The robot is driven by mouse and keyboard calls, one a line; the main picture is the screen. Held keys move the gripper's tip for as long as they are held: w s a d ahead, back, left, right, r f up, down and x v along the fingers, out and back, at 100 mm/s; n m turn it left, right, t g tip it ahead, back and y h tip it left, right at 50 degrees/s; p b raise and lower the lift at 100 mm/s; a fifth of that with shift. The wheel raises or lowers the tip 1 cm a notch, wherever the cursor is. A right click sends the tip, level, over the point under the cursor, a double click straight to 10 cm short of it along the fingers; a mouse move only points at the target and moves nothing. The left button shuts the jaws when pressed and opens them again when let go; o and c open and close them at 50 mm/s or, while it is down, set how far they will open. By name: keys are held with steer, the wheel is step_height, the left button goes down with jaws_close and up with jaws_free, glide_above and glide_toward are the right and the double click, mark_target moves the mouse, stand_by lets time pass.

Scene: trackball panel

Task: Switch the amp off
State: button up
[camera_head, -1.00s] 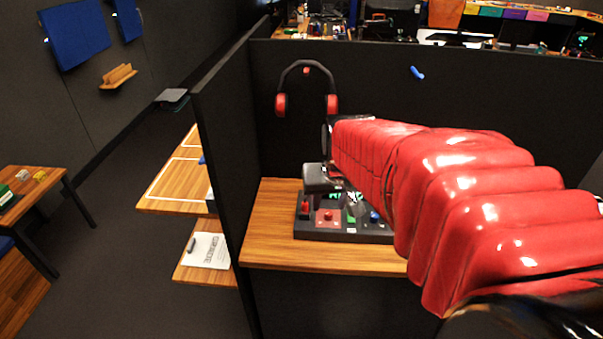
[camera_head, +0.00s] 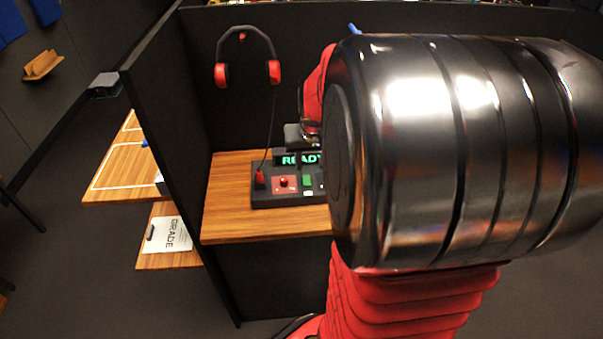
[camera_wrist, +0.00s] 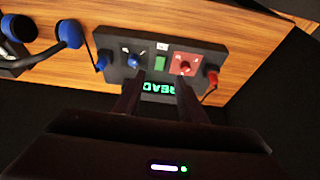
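The amp (camera_head: 262,198) is a dark box on the wooden desk. Its lit display (camera_head: 300,159) shows green letters reading READY. In the wrist view the amp (camera_wrist: 112,44) appears upside down, with a green switch (camera_wrist: 160,63) between a blue knob (camera_wrist: 134,61) and a red knob (camera_wrist: 184,66) on a red plate. My gripper (camera_wrist: 158,84) has its two dark fingers apart, with nothing between them, over the display side of the amp; contact cannot be told. In the head view my arm hides the amp's right part and most of the gripper.
A red headset (camera_head: 245,62) hangs on the partition, its cable running to a red plug (camera_head: 259,178) at the amp's left. A blue headset (camera_wrist: 64,38) lies beside the amp in the wrist view. Dark partition walls (camera_head: 165,120) enclose the desk (camera_head: 225,222), whose left part is clear.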

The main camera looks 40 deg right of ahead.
mark_target(307, 183)
steer(key=x, duration=1.2)
steer(key=shift+w+f, duration=0.15)
steer(key=shift+f, duration=0.2)
steer(key=shift+c, duration=0.4)
jaws_close()
